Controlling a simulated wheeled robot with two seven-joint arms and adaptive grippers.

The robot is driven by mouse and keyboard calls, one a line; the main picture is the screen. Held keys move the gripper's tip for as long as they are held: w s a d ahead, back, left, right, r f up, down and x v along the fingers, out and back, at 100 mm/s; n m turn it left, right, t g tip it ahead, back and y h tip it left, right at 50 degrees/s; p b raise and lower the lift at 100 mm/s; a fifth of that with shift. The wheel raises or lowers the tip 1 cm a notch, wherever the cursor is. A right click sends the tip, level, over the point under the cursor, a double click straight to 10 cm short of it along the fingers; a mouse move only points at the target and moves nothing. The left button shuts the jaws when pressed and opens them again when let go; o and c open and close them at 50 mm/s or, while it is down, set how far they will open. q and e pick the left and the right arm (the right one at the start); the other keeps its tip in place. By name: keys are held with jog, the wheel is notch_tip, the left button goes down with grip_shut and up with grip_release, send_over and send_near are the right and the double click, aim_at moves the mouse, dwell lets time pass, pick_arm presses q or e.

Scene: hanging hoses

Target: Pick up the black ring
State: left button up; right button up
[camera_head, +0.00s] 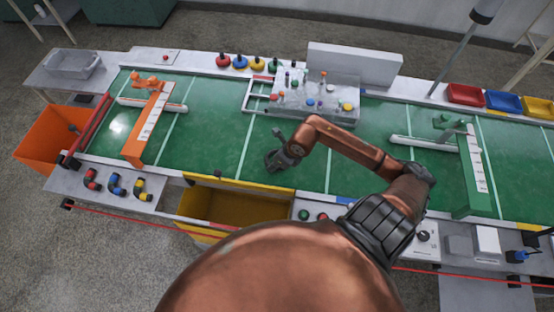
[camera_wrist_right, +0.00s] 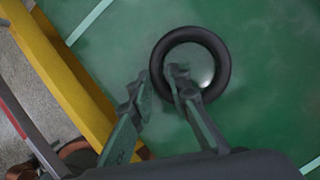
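The black ring (camera_wrist_right: 222,68) lies on the green table surface in the right wrist view. In the head view I cannot make it out clearly from my dark gripper. My right gripper (camera_head: 274,160) is low over the green surface behind the yellow bin. It also shows in the right wrist view (camera_wrist_right: 158,82), where its two fingers are apart. One fingertip overlaps the ring's left rim and opening; the other is outside the ring to the left. I cannot tell whether either touches it. My left gripper is not in view.
A yellow bin (camera_head: 186,203) is set at the table's front edge, near my right gripper. A grey fixture (camera_head: 340,98) with coloured knobs stands behind. An orange gate (camera_head: 138,138) is at left and a green gate (camera_head: 472,178) at right. Green surface around the ring is clear.

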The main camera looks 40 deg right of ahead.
grip_shut()
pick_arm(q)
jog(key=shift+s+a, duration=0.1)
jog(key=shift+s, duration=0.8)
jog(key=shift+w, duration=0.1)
pick_arm(e)
jog(key=shift+r, duration=0.2)
